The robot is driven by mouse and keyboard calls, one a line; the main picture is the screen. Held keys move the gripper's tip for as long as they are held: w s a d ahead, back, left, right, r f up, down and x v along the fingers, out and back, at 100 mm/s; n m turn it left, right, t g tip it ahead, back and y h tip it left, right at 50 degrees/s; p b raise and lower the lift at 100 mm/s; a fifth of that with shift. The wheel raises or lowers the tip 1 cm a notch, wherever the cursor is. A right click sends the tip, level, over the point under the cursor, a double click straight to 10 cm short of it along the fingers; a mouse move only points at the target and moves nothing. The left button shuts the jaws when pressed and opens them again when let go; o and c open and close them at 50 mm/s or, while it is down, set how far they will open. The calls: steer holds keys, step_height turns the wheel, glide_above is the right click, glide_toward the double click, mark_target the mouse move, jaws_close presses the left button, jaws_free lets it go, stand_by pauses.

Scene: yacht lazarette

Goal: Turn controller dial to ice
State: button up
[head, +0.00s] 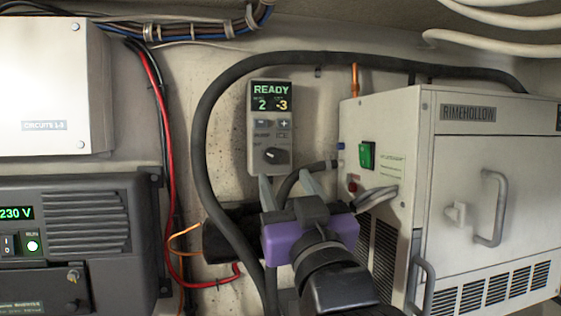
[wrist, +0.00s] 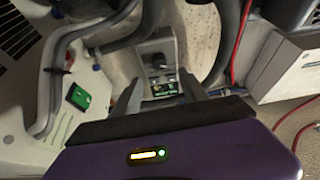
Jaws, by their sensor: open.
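The grey controller (head: 270,125) is fixed upright on the back wall. Its lit screen (head: 271,96) reads READY, with 2 and -3 below. The round black dial (head: 276,156) sits low on its face with a light pointer mark; the lettering around it is too small to read. My gripper (head: 285,180) is open and empty, just below and in front of the dial, its fingers pointing up toward the controller. In the wrist view the controller appears upside down, with its dial (wrist: 156,61) beyond the open fingers and apart from them.
A thick black hose (head: 205,130) loops around the controller. The boxy Rimehollow unit (head: 395,130) with a green switch (head: 367,155) and protruding handle stands close on the right. Red cable (head: 164,130), a dark inverter (head: 85,225) and a white circuit box (head: 55,85) lie left.

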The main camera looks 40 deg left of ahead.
mark_target(274, 157)
steer(key=p+x, duration=0.2)
steer(key=x, duration=0.5)
steer(key=shift+w+a+r+p, duration=0.1)
steer(key=shift+w+a+p, duration=0.15)
steer(key=shift+p, duration=0.15)
jaws_close()
